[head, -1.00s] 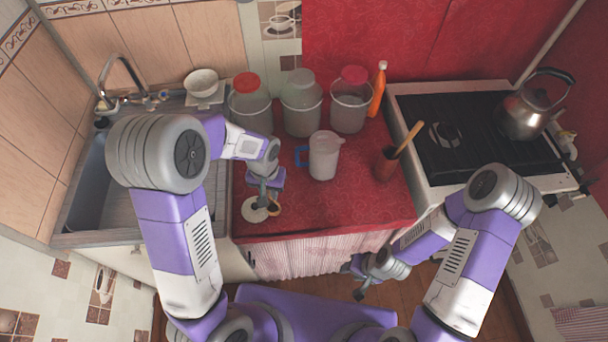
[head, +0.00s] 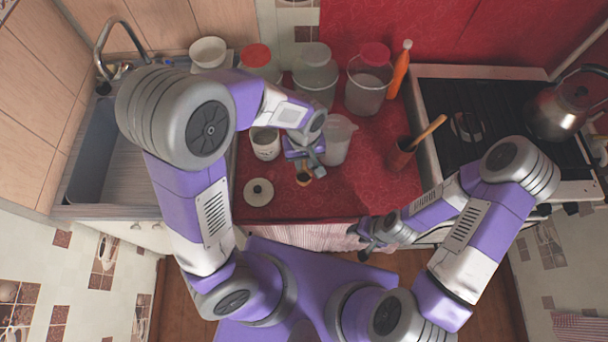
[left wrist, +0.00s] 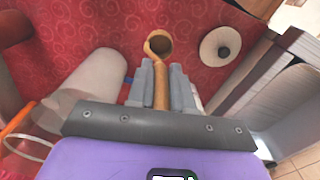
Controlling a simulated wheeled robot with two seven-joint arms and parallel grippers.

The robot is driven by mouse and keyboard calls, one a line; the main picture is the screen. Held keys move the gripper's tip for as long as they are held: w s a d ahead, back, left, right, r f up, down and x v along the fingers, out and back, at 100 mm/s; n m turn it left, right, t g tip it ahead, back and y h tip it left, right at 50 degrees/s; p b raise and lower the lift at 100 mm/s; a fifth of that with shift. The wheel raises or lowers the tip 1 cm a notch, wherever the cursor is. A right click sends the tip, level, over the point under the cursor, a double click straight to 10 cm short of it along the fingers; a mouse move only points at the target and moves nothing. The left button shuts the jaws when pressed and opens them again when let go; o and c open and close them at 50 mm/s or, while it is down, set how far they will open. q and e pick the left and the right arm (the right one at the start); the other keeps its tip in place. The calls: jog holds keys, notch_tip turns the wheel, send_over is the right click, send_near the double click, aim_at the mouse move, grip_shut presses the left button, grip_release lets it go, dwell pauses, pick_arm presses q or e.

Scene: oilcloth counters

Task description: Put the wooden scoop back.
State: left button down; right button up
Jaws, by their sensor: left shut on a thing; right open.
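My left gripper (head: 304,160) is shut on the handle of the wooden scoop (head: 304,179), above the red counter in front of the clear pitcher. In the left wrist view the scoop's round bowl (left wrist: 158,43) points away from the fingers (left wrist: 160,85); its inside looks dark, and I cannot tell whether it holds anything. A white canister (head: 265,146) stands uncovered, left of the gripper. A pale round lid with a dark knob (head: 258,192) lies in front of it, also in the left wrist view (left wrist: 221,46). My right gripper (head: 368,240) is open and empty near the counter's front edge.
The pitcher (head: 338,140) stands close behind my left gripper. Several lidded jars (head: 368,82) and an orange bottle (head: 399,70) stand behind. The sink (head: 90,150) is left, the stove (head: 480,110) right.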

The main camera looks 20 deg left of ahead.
aim_at(304, 167)
pick_arm(q)
jog(key=shift+f+b, duration=0.6)
jog(key=shift+f, duration=2.35)
jog(key=shift+f, duration=0.15)
jog(key=c, duration=1)
grip_release()
jog(key=shift+r, duration=0.2)
notch_tip(304, 167, up, 12)
jog(key=p, duration=0.3)
